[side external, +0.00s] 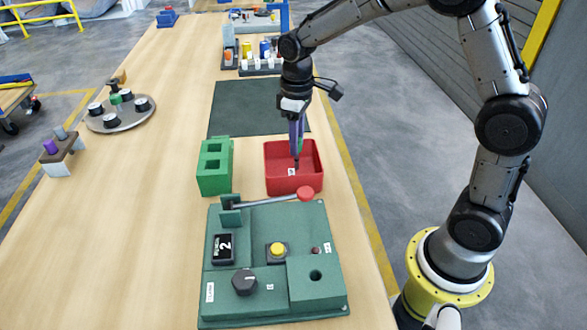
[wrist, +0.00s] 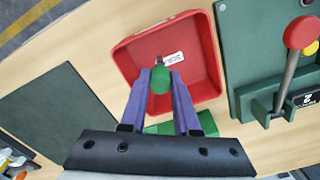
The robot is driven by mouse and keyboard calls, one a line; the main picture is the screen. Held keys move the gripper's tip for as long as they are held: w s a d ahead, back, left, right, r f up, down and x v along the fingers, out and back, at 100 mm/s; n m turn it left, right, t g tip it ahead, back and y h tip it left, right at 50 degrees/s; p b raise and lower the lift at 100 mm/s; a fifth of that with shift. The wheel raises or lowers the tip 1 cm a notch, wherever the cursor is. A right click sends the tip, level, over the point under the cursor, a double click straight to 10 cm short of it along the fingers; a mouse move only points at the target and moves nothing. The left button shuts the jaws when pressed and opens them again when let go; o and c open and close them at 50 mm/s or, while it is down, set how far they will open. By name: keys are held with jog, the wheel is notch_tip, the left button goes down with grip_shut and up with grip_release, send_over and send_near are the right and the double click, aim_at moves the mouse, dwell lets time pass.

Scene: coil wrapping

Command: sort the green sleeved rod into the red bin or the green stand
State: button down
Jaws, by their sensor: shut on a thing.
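My gripper (wrist: 160,85) is shut on the green sleeved rod (wrist: 159,78), held between its two purple fingers in the wrist view. A thin grey tip of the rod points into the red bin (wrist: 133,58). In the side view my gripper (side external: 297,150) points down over the red bin (side external: 308,183), with the rod tip low inside the bin's opening; whether it touches the floor I cannot tell. The green stand (side external: 214,180), a block with two square openings, stands just left of the bin. In the wrist view it is partly hidden behind my fingers.
A green control panel (side external: 225,299) with a red-knobbed lever (side external: 305,194) lies in front of the bin. A dark mat (side external: 235,110) lies behind. A round tray (side external: 119,119) with several pieces is at left.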

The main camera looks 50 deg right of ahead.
jog(key=c, duration=0.6)
grip_release()
jog(key=shift+o, duration=0.2)
notch_tip(320, 180, up, 14)
